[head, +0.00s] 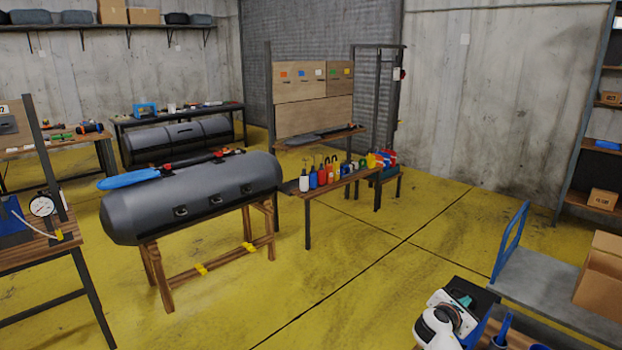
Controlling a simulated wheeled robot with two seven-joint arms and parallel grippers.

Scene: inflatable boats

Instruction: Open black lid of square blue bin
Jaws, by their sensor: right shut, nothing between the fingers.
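At the bottom right, my right gripper (463,299) shows at the end of its white arm, seen from above and behind. Its fingers are small and dark, shut and empty. A black flat panel (486,299), which looks like the black lid, lies right around and under the gripper. I cannot tell whether they touch or how far the lid is raised. A strip of blue (476,334) just below it looks like the side of the square blue bin, mostly hidden by my arm and the frame edge. My left gripper is not in view.
Blue-handled items (503,329) stand close right of the arm. A flat cart (540,270) with a blue handle carries cardboard boxes (602,275). A grey boat tube (195,198) rests on a wooden stand at left. The yellow floor (370,270) between is clear.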

